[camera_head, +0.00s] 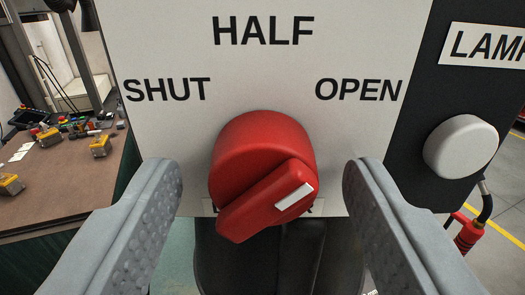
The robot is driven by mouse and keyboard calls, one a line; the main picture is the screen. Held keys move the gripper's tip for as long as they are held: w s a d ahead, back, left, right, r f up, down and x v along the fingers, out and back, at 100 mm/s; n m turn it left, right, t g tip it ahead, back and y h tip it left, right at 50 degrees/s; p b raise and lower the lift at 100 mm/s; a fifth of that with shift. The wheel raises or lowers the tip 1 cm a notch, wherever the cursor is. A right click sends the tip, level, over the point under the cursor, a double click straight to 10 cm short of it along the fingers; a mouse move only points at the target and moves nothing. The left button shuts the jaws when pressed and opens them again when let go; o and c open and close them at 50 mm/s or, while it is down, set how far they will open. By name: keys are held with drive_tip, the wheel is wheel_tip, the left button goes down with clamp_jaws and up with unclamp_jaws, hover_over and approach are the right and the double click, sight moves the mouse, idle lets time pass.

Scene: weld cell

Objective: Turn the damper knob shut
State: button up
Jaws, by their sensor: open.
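The red damper knob (262,145) sits on a white plate (170,40) marked SHUT at left, HALF at top and OPEN at right. Its raised grip bar slants from lower left to upper right. A white stripe marks the bar's right end, on the OPEN side. My gripper (262,178) is open, with one grey finger on each side of the knob. A gap shows between each finger and the knob, so neither finger touches it. A label below is mostly hidden behind the knob.
A white round knob (461,146) sits on a dark panel at right, under a sign (487,45) starting LAMP. A brown bench (75,175) with yellow blocks and small items stands at left. A red fitting with a black hose (470,232) hangs at lower right.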

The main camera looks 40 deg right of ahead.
drive_tip(key=shift+w+d, duration=0.1)
drive_tip(key=shift+d, duration=0.05)
drive_tip(key=c, duration=1)
